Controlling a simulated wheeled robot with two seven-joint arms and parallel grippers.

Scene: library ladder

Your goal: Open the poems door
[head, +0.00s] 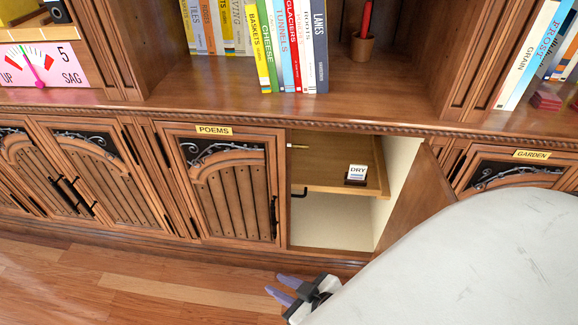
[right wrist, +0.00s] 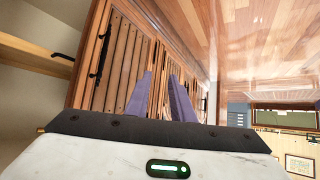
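The POEMS label (head: 213,130) sits on the frame above a wooden cabinet. Its left door (head: 228,195) is closed, with dark scrollwork at the top and a black upright handle (head: 274,217) near its right edge. A right-hand door (head: 420,197) stands swung open, showing the pale interior. My right gripper (head: 275,288) is below and in front of the opening, apart from the doors. In the right wrist view its purple fingers (right wrist: 161,100) are apart with nothing between them. The closed door's handle also shows there (right wrist: 103,48). My left gripper is not in view.
Inside the opening is a wooden shelf (head: 325,180) bearing a small DRY card (head: 356,173); a black handle (head: 299,192) shows under it. Books (head: 290,45) and a pen cup (head: 362,46) stand above. My white arm hides the lower right. Floor (head: 130,285) at left is clear.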

